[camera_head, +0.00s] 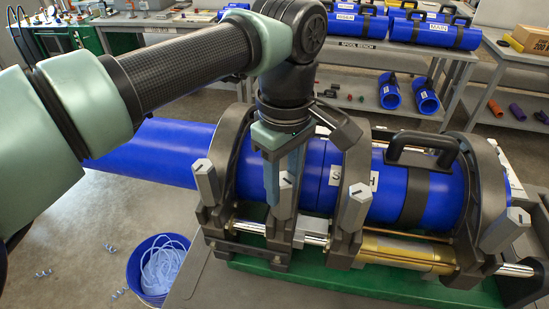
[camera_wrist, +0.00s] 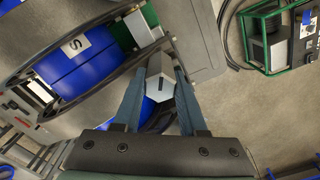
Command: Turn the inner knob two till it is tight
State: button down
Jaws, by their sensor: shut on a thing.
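The inner knob (camera_head: 284,200) between my fingers is a grey hexagonal knob with a dark line on its end face. It stands at the front of a clamp on the pipe fusion cart, left of the middle. My gripper (camera_head: 284,178) reaches down from above and is shut on this knob, one blue-grey finger on each side. In the wrist view the knob (camera_wrist: 158,88) sits between the two fingers (camera_wrist: 160,78). Another inner knob (camera_head: 355,208) stands just to the right, free of my gripper. The knob's lower stem is partly hidden in the wrist view.
Outer knobs stand at the left (camera_head: 207,183) and right (camera_head: 503,230) clamps. A blue pipe (camera_head: 150,152) lies through the clamps, with a black handle (camera_head: 422,145) on its right part. A blue bucket (camera_head: 133,275) stands on the floor. Shelves with blue pipes (camera_head: 425,97) are behind.

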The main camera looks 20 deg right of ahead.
jog(key=shift+m, duration=0.4)
jog(key=m, duration=0.2)
jog(key=shift+m+p, duration=0.35)
jog(key=shift+m, duration=0.05)
jog(key=shift+m+p, duration=0.35)
jog(key=shift+m, duration=1.15)
jog(key=shift+r+m, duration=0.1)
jog(key=shift+m, duration=1.4)
